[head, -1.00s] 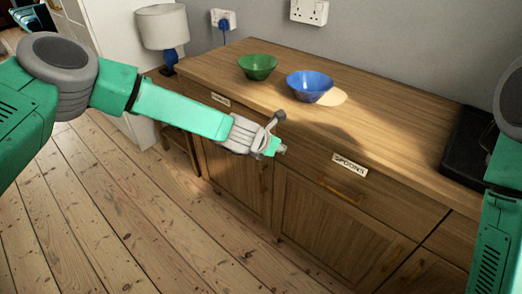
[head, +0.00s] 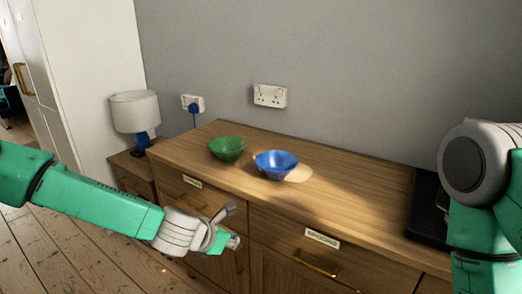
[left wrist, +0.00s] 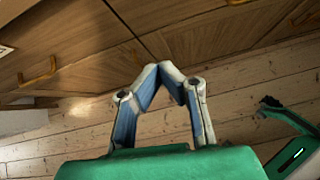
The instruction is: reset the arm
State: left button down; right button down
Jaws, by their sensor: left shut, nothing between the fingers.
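My left arm comes in from the left in the head view. Its gripper (head: 236,242) is in front of the wooden sideboard (head: 345,185), below its top edge. In the left wrist view the two fingers of the left gripper (left wrist: 170,70) meet at their tips, shut with nothing between them. Behind them are the sideboard's doors and the floorboards (left wrist: 240,105). My right arm shows at the right edge of the head view, but its gripper is out of view.
A green bowl (head: 226,148) and a blue bowl (head: 275,165) stand on the sideboard. A black tray-like object (head: 428,210) lies at its right end. A drawer labelled SPOONS (head: 322,238) is closed. A lamp (head: 136,112) stands at the left, beside a white cabinet (head: 95,70).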

pick_arm(q)
jog(key=s+a+f+m+g+y, duration=0.1)
jog(key=s+a+f+m+g, duration=0.1)
jog(key=s+f+m, duration=0.65)
jog(key=s+a+f+m+g+y, duration=0.15)
jog(key=s+f+m, duration=0.4)
jog(key=s, duration=0.55)
jog(key=s+a+f+m+g+y, duration=0.1)
jog(key=s+a+m+g+y, duration=0.1)
jog(key=s+a+m, duration=1.2)
jog(key=s+m+g, duration=0.1)
jog(key=s, duration=0.2)
jog(key=shift+s+a, duration=0.15)
jog(key=shift+s, duration=0.05)
jog(key=shift+g, duration=0.25)
